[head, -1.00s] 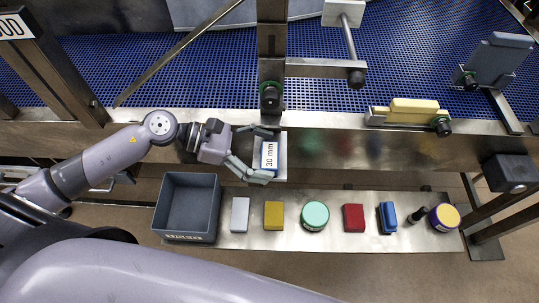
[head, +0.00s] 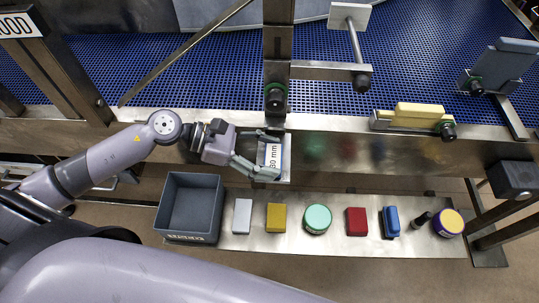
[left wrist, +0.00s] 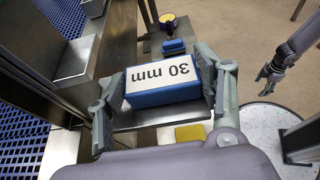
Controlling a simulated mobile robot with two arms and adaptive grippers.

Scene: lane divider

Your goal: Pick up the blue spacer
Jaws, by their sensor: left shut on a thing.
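The blue spacer (head: 273,155) is a block with blue sides and a white top face marked "30 mm". It sits at a small metal ledge (head: 285,176) on the conveyor's front side. My left gripper (head: 268,155) is shut on it, one finger on each side. In the left wrist view the spacer (left wrist: 162,80) lies between the two finger pads, its label facing the camera. I cannot tell whether it still touches the ledge. My right gripper (left wrist: 265,80) shows small at the right of the left wrist view, its fingers apart and empty.
A grey bin (head: 190,205) stands left on a metal shelf. To its right are a grey block (head: 242,216), a yellow block (head: 276,217), a green round tin (head: 317,219), a red block (head: 356,221) and a blue item (head: 391,222). A metal post (head: 277,60) rises behind the spacer.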

